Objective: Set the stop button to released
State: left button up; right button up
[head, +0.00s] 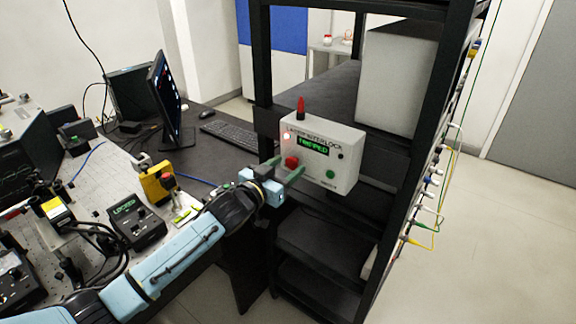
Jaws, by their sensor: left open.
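A light grey interlock box (343,167) is mounted on the black rack, with a lit green display that seems to read "TRIPPED". A red button (291,162) is at its lower left and a green button (330,174) at its lower right. My left gripper (284,171) is open, its greenish fingertips in front of the box close to the red button. I cannot tell whether they touch it. A yellow box (157,187) with a red mushroom button (167,178) stands on the optical bench at left. My right gripper is not in view.
A red lamp (301,108) stands on the interlock box. A black controller reading "LOCKED" (136,227) sits on the bench. A monitor (169,98) and keyboard (231,136) are behind. Rack posts (408,150) and colored cables (436,190) are at right.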

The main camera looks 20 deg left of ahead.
pick_arm(q)
jog(key=shift+w+d, duration=0.2)
jog(key=shift+w, duration=0.45)
jog(key=shift+c, duration=0.3)
